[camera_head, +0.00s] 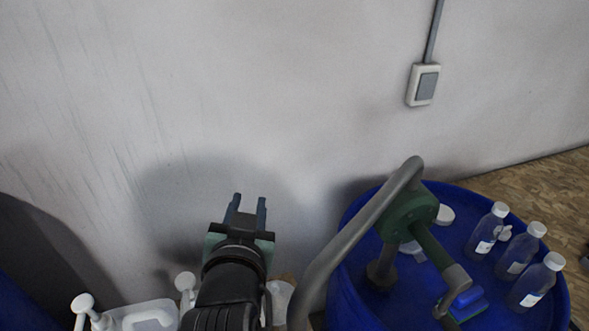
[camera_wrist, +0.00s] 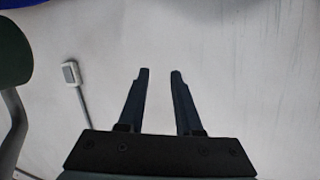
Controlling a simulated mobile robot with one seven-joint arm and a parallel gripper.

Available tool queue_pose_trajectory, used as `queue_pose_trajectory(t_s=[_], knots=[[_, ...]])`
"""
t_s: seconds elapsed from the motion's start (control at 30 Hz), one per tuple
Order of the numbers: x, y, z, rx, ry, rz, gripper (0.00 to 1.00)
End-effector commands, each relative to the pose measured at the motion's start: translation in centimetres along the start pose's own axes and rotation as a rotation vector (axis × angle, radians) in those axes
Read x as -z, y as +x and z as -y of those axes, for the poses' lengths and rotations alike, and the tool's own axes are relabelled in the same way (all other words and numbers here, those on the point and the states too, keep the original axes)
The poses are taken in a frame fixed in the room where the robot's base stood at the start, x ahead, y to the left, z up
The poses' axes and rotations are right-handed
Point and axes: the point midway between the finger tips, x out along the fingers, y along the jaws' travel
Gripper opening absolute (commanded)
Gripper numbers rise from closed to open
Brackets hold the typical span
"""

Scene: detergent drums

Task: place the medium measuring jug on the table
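My gripper (camera_head: 249,204) is raised in front of the wall, pointing away from the head camera. Its two dark fingers are apart with nothing between them; the wrist view shows the same empty gap (camera_wrist: 160,76). No measuring jug can be made out for certain. A whitish, translucent container (camera_head: 282,298) shows low down, just right of my arm, mostly hidden by it; I cannot tell whether it is a jug. No table can be clearly identified; only a small brown patch shows beside that container.
A blue drum (camera_head: 345,290) at lower right carries a green hand pump (camera_head: 408,215) with a curved grey pipe, and several clear bottles (camera_head: 519,250). White pump-topped items (camera_head: 145,316) stand at lower left. A grey wall (camera_head: 250,80) with a switch (camera_head: 424,85) is behind.

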Motion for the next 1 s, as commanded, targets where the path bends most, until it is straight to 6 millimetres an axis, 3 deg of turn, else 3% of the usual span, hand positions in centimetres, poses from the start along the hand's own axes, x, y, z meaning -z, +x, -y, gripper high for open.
queue_pose_trajectory(t_s=[0.03,0.1,0.2,0.3,0.4,0.5,0.6,1.0], knots=[[5.5,-1.1,0.2,0.025,-0.013,-0.135,0.34],[12.3,-3.5,0.5,0.055,-0.043,-0.317,0.34],[20.8,-8.4,0.5,0.077,-0.093,-0.569,0.34],[26.9,-13.9,0.5,0.081,-0.142,-0.787,0.34],[30.5,-18.4,0.5,0.073,-0.182,-0.947,0.34],[32.4,-21.3,0.5,0.066,-0.205,-1.041,0.34],[33.0,-22.5,0.5,0.062,-0.215,-1.08,0.34],[33.0,-22.5,0.5,0.063,-0.215,-1.078,0.34]])
